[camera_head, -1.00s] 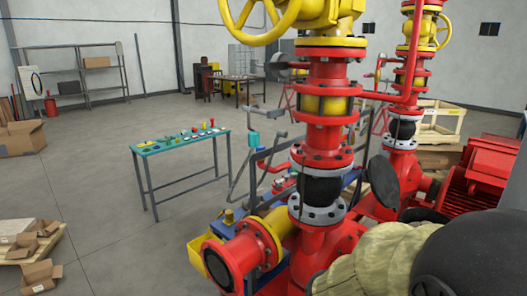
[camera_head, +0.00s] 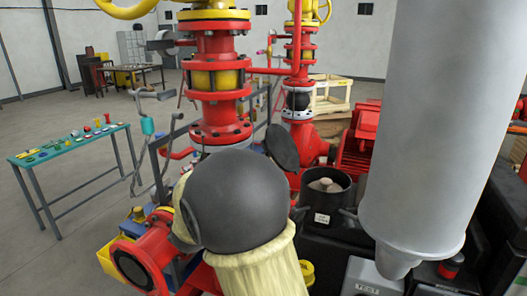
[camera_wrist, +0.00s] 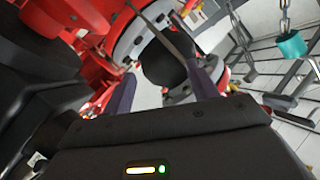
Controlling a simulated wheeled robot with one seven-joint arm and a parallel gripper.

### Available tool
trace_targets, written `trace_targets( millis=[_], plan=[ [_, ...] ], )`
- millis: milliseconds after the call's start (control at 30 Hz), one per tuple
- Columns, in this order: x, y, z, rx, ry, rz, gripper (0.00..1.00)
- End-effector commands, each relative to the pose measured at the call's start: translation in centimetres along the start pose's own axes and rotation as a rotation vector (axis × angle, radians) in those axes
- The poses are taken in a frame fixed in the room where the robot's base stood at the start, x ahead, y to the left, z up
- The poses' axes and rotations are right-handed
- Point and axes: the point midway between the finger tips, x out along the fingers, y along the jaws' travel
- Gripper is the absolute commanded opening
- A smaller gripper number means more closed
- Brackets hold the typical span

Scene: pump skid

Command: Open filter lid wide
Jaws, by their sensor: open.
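The filter lid looks to be the dark grey round disc (camera_head: 282,146) in the head view. It stands tilted up at the far left side of the black filter pot (camera_head: 322,208). The pot's mouth is open and a pale filling shows inside. The hinge is too small to make out. My gripper (camera_wrist: 165,82) shows in the wrist view, open, its two fingers apart. A black rubber pipe joint (camera_wrist: 166,60) lies beyond them in line of sight, and no contact shows. In the head view my gripper is hidden behind my own arm. I cannot identify the lid in the wrist view.
Red pipework with a flanged valve column (camera_head: 215,85) stands left of the pot. A red flanged pipe end (camera_head: 135,265) juts out at front left. A teal-topped table (camera_head: 65,145) with small parts stands at left. A wooden crate (camera_head: 330,95) stands behind.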

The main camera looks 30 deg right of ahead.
Motion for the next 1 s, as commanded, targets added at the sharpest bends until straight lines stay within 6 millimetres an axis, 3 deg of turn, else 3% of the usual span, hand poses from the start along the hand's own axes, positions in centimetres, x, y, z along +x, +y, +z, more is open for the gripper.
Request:
trace_targets(
  millis=[100,233,500,667,1000],
  plan=[
    [1.1,-0.5,-2.1,0.103,0.188,0.033,0.59],
    [1.0,-0.6,-4.4,0.206,0.402,0.079,0.59],
    [-2.0,0.2,-6.8,0.359,0.810,0.191,0.59],
    [-3.3,0.5,-7.1,0.388,0.910,0.223,0.59],
    [-3.3,0.6,-7.3,0.389,0.914,0.225,0.59]
  ],
)
